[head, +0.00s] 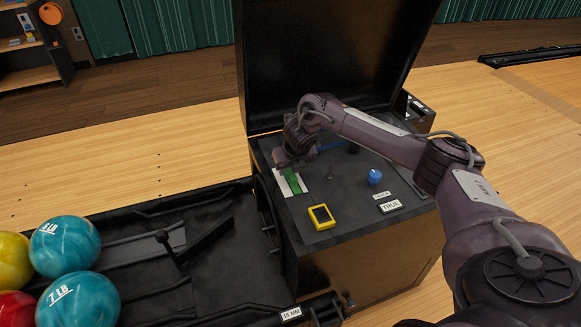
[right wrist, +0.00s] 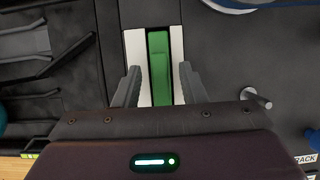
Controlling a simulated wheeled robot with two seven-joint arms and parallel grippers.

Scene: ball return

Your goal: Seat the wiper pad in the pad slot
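The green wiper pad (head: 292,181) lies on the dark machine top between two white strips that flank the pad slot (head: 283,184). In the right wrist view the pad (right wrist: 159,75) runs lengthwise between the white strips (right wrist: 136,50), with a narrow dark gap beside it. I cannot tell how deep it sits. My right gripper (head: 287,164) is over the near end of the pad. In the right wrist view its fingers (right wrist: 160,72) are spread, one on each side of the pad, with a gap to it. My left gripper is out of view.
A yellow-framed device (head: 321,216), a blue knob (head: 375,177), a small metal peg (head: 330,173) and label plates (head: 390,207) are on the machine top. The raised lid (head: 330,60) stands behind. The ball tray (head: 215,265) with several balls (head: 66,245) is at left.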

